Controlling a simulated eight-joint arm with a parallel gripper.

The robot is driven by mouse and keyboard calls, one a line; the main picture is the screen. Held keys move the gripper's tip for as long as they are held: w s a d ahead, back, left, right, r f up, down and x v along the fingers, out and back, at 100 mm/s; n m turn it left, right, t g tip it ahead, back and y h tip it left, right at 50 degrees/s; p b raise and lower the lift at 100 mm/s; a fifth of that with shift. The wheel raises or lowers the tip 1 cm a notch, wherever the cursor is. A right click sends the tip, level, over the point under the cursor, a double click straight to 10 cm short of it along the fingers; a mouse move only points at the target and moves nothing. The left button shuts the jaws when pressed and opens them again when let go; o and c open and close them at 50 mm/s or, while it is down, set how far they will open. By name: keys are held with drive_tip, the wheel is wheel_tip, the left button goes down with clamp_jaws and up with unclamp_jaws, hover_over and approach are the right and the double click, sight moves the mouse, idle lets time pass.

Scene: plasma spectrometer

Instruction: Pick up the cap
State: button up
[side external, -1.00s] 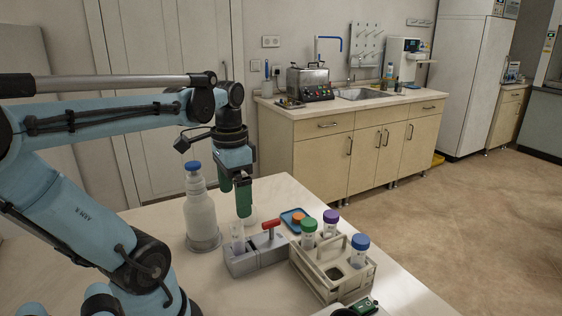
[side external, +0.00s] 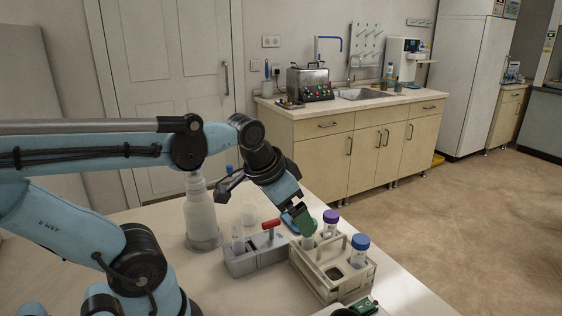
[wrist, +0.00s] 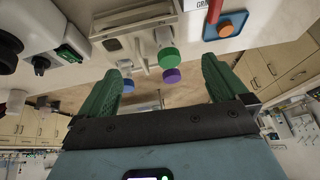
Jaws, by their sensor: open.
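An orange cap (wrist: 226,29) lies on a small blue tray (wrist: 209,32) in the wrist view. In the side view my gripper hides it, and only part of the tray shows. The purple one (side external: 330,215) and a blue cap (side external: 360,241) also show in the side view. My gripper (side external: 305,232) is tilted at the rack's back left, near the green-capped tube. In the wrist view its green fingers (wrist: 160,80) are wide apart with nothing held between them.
The beige tube rack (side external: 345,284) stands near the table's right edge. Left of it is a grey block (side external: 256,258) with a red handle (side external: 271,224). A large bottle (side external: 201,215) stands further left. A small dark device (side external: 363,306) lies in front of the rack.

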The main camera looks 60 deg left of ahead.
drive_tip(key=d, duration=0.1)
drive_tip(key=d+f+t, duration=0.1)
drive_tip(key=w+d, duration=0.1)
drive_tip(key=shift+d+f+h, duration=0.2)
drive_tip(key=shift+f+h, duration=0.05)
drive_tip(key=shift+h, duration=0.05)
drive_tip(key=shift+c, duration=0.5)
drive_tip(key=shift+d+f+t, duration=0.1)
drive_tip(key=shift+d+t, duration=0.1)
drive_tip(key=shift+t, duration=0.1)
drive_tip(key=shift+c, duration=1.2)
drive_tip(key=shift+w, duration=0.1)
drive_tip(key=c, duration=0.3)
drive_tip(key=w+a+f+g, duration=0.1)
drive_tip(key=w+a, duration=0.2)
drive_tip(key=a, duration=0.7)
drive_tip(key=w+a+f+g, duration=0.1)
drive_tip(key=w+a, duration=0.3)
drive_tip(key=a, duration=0.6)
drive_tip(key=shift+g, duration=0.3)
drive_tip(key=shift+x, duration=5.9)
